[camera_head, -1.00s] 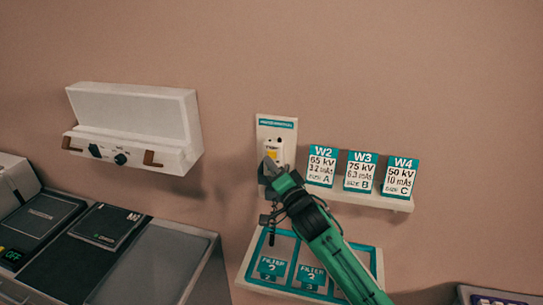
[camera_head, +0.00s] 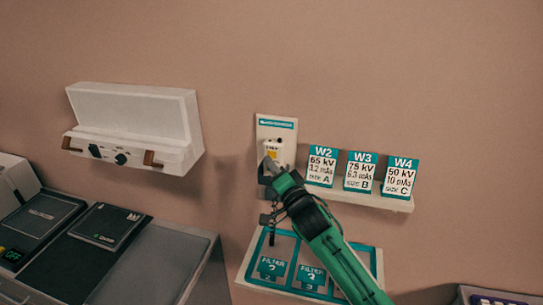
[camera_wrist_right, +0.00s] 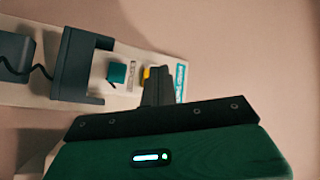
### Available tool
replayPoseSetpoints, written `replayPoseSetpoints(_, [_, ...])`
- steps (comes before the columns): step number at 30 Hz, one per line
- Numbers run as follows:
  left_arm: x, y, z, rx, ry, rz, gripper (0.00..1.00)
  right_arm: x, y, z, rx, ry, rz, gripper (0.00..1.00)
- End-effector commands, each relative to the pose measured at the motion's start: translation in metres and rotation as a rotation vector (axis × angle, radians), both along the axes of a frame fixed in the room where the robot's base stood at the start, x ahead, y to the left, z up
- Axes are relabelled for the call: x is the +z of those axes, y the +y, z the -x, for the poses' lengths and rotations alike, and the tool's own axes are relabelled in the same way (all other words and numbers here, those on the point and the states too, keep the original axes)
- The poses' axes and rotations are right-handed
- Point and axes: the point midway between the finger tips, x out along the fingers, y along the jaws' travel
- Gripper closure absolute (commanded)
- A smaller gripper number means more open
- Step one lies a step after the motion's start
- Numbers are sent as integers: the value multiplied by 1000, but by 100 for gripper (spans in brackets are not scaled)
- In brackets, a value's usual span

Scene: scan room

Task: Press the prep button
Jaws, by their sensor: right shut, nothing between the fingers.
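A white wall panel (camera_head: 263,130) with a teal label strip carries a small yellow button (camera_head: 273,154). It also shows in the right wrist view as a yellow button (camera_wrist_right: 146,73). My right gripper (camera_head: 268,164) is shut and empty, with its fingertips at the panel just below the yellow button, partly covering it. In the right wrist view the shut fingers (camera_wrist_right: 155,88) stand beside the yellow button; I cannot tell whether they touch it. A teal square piece (camera_wrist_right: 117,73) sits on the panel there. The button's wording is not legible. My left gripper is not in view.
A shelf (camera_head: 395,202) with cards W2, W3 and W4 is right of the panel. A filter tray (camera_head: 378,268) lies below. A dark bracket (camera_wrist_right: 76,65) with a cord is on the panel. A white wall unit (camera_head: 135,110) hangs left; a console (camera_head: 165,262) stands below it.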

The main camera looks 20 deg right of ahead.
Motion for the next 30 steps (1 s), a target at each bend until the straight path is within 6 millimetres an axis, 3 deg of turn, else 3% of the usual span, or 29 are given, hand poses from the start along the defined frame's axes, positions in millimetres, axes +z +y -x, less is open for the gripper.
replayPoseSetpoints(30, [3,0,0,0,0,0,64,1,-7,-10,-2,0,1,100])
